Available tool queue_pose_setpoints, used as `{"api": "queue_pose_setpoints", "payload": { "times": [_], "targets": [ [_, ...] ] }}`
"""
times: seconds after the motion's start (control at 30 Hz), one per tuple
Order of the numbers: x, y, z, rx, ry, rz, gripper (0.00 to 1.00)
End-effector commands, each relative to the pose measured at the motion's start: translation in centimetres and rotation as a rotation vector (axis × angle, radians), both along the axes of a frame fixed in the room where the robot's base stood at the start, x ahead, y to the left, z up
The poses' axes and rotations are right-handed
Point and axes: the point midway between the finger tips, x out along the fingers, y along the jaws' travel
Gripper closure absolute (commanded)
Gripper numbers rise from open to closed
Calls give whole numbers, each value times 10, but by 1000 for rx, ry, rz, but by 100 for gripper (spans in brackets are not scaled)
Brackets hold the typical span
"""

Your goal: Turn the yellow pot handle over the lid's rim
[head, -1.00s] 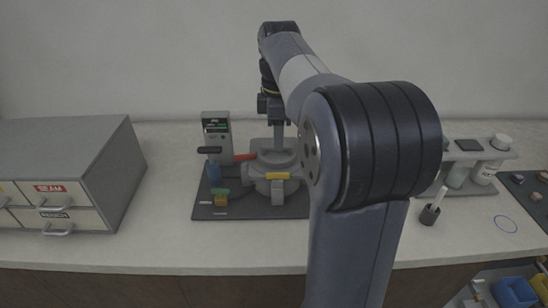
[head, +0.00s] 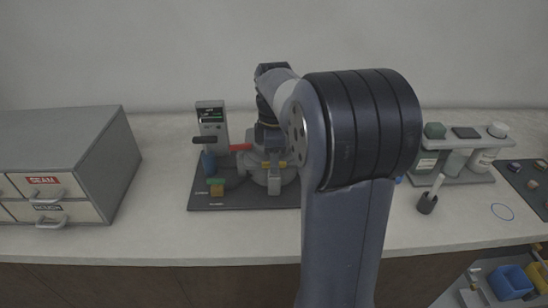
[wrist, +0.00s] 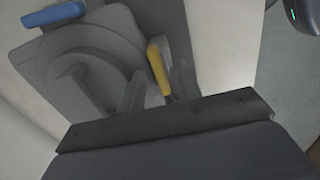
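The yellow pot handle (wrist: 158,70) is a short bar beside the round grey pot and lid. In the head view only bits of the yellow handle (head: 283,164) show, because my gripper (head: 272,172) is in front of it. In the wrist view, my gripper (wrist: 157,92) has grey fingers on either side of the yellow handle, with a gap between them. It looks open; I cannot tell whether a finger touches the handle. The lid's round rim (wrist: 118,58) shows to the left of the yellow handle. A red handle (head: 240,147) sticks out at the pot's left.
A blue bar (wrist: 53,14) lies at the top left of the wrist view. The press column with a display (head: 211,120) stands behind left on a dark mat (head: 232,203). Drawers (head: 60,160) stand left; a bottle rack (head: 455,170) and a small black cup (head: 427,203) stand right.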

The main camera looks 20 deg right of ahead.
Motion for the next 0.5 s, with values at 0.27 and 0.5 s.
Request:
{"api": "queue_pose_setpoints", "payload": {
  "times": [0.27,0.5],
  "targets": [
    [0,0,0,0,0,0,81],
    [0,0,0,0,0,0,100]
  ]
}}
